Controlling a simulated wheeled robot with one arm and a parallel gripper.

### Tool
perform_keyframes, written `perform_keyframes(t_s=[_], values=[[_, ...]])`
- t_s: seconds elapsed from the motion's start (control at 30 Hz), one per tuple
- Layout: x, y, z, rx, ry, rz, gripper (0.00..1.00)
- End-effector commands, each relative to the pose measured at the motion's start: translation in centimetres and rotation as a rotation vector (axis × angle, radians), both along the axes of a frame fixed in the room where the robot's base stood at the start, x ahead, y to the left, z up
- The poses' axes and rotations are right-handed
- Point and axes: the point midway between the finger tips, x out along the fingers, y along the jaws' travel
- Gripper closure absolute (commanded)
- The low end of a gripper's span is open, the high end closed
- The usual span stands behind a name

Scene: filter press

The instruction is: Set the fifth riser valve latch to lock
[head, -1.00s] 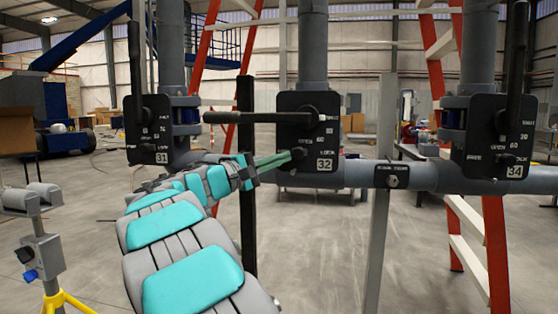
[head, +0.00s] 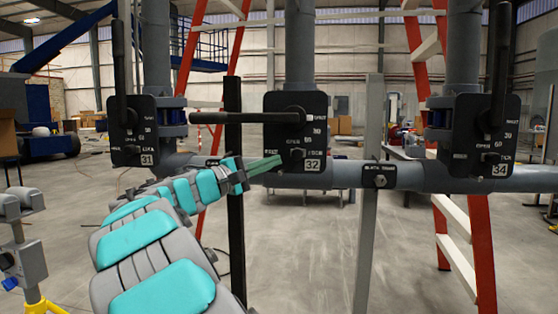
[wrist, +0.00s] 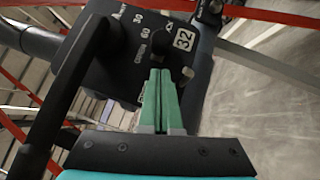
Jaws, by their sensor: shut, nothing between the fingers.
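Three dark valve plates show in the head view: plate 31 (head: 146,115), plate 32 (head: 318,105) and plate 34 (head: 470,110). No label names the fifth riser. Plate 32 carries a small dark latch knob (head: 298,153) beside the word LOCK; its exact setting is too small to read. Its long black handle (head: 240,118) lies level, pointing left. My gripper (head: 281,160) is shut and empty, its green fingertips just left of that knob. In the wrist view the shut fingertips (wrist: 160,72) lie over the plate near the 32 label (wrist: 184,39); contact with the knob is unclear.
Plates 31 and 34 have upright handles (head: 120,60). A grey horizontal pipe (head: 420,177) runs below the plates. A dark post (head: 235,200) and a grey post (head: 368,220) stand near the pipe. Orange ladders (head: 480,240) stand behind. The floor below is open.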

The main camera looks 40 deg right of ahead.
Motion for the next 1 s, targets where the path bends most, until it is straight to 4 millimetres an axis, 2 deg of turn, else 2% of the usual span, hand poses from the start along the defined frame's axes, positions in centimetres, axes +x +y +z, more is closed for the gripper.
perform_keyframes(t_s=[0.07, 0.3, 0.5, 0.7, 1.0], values=[[1.0, 1.4, -0.5, -0.002, 0.003, 0.006, 1.0], [1.1, 6.7, -1.4, -0.003, 0.001, 0.005, 1.0], [1.3, 9.6, -2.0, -0.002, 0.001, 0.006, 1.0], [1.3, 10.7, -2.2, 0.001, 0.001, 0.004, 1.0], [1.3, 10.7, -2.2, 0.0, 0.002, 0.003, 1.0]])
